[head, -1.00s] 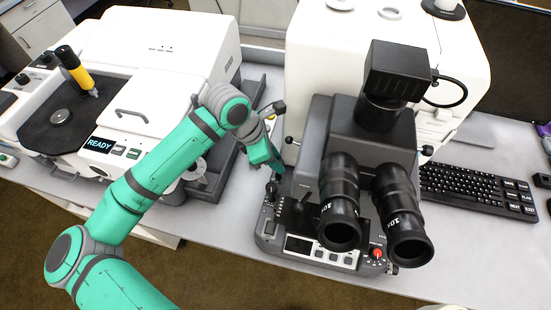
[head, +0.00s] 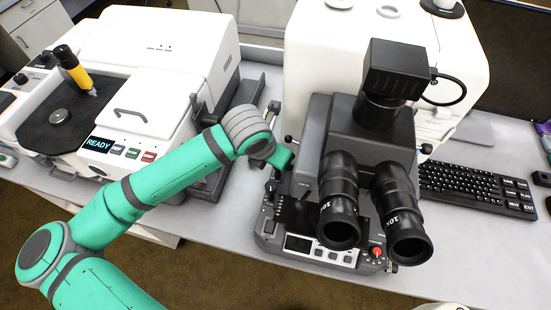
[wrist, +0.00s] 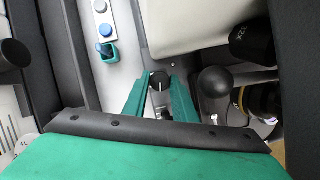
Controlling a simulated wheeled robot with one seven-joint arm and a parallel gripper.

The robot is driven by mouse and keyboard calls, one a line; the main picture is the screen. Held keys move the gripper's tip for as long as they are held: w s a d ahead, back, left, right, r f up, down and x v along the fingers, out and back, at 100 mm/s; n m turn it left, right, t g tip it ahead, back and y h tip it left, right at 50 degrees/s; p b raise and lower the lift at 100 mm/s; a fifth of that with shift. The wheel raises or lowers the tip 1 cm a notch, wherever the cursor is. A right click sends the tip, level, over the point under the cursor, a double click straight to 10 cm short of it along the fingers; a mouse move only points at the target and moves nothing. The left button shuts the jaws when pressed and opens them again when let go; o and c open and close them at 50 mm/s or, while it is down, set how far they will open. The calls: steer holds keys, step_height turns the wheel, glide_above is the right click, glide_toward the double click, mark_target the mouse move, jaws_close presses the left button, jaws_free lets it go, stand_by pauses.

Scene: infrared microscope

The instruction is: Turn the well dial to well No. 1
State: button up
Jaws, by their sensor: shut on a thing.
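My gripper (head: 284,160) is at the left side of the black-and-grey microscope (head: 345,140), beside its white housing. In the wrist view my gripper's green fingers (wrist: 158,82) stand on either side of a small black knob with a white pointer line (wrist: 159,79), which appears to be the well dial. The fingers are shut on this knob. The white line points roughly up and down in the wrist view. Well numbers around the knob are not readable. In the head view the knob cannot be made out behind my gripper.
A black ball-ended lever (wrist: 214,82) stands close right of my fingers in the wrist view. The twin eyepieces (head: 340,205) are right of my arm. A white instrument reading READY (head: 100,144) is at left.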

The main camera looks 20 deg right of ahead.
steer(key=shift+n, duration=0.8)
steer(key=shift+t+y, duration=0.3)
steer(key=o, duration=0.8)
steer(key=shift+r, duration=0.1)
steer(key=v, duration=1)
steer(key=shift+a+r, duration=0.1)
steer(key=shift+r, duration=0.25)
steer(key=shift+c, duration=0.2)
